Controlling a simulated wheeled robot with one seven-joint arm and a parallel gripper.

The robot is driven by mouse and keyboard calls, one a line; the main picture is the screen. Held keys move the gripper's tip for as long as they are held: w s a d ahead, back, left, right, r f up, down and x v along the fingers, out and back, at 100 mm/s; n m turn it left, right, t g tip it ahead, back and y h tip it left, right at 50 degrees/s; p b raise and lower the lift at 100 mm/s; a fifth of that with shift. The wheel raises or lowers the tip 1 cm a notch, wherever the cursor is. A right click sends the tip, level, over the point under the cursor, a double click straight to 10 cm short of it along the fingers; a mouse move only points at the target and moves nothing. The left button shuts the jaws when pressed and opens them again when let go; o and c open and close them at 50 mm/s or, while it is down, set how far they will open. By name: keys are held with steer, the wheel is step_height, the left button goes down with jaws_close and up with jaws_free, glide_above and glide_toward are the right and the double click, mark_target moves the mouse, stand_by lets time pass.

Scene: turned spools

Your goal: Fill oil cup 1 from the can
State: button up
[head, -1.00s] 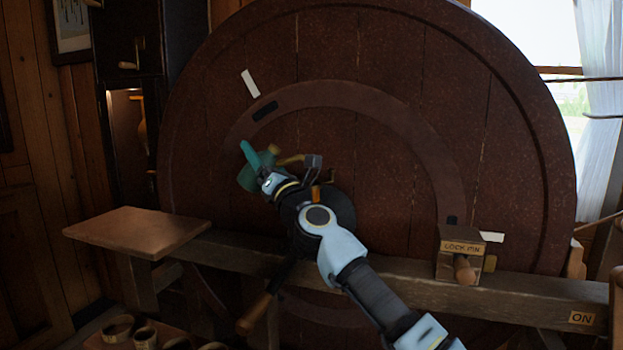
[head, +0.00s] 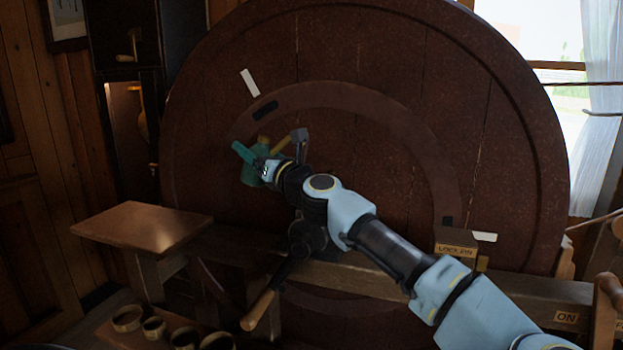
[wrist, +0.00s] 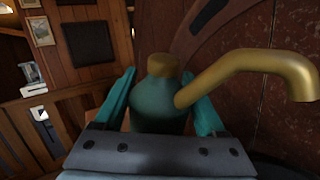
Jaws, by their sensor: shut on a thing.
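My gripper (head: 257,159) is shut on the oil can, a green can (head: 251,172) with a brass cap and a bent brass spout. It is held in front of the big brown wheel, left of the hub. In the wrist view the can (wrist: 158,105) stands between the teal fingers, looking upright there, with its spout (wrist: 245,65) reaching right and its tip bent down. The can's lower part is hidden by my gripper. I cannot make out oil cup 1; my arm covers part of the hub area.
The large wheel (head: 400,90) stands close behind my gripper. A crank with a wooden handle (head: 257,310) hangs below the hub. A small wooden shelf (head: 143,228) is at left, several round brass-coloured pieces (head: 128,318) lie below, and a lock pin box (head: 456,243) is at right.

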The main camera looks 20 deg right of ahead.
steer(key=shift+w+a+r+n+g+p, duration=0.15)
steer(key=shift+r+n+g+p, duration=0.3)
steer(key=shift+p, duration=0.5)
steer(key=shift+w+a+r+n+g+p, duration=0.1)
steer(key=shift+a+r+n+g+p, duration=0.2)
steer(key=shift+n+p, duration=0.45)
steer(key=shift+g+p, duration=0.25)
steer(key=shift+p, duration=0.3)
steer(key=shift+f, duration=0.15)
steer(key=shift+a, duration=0.1)
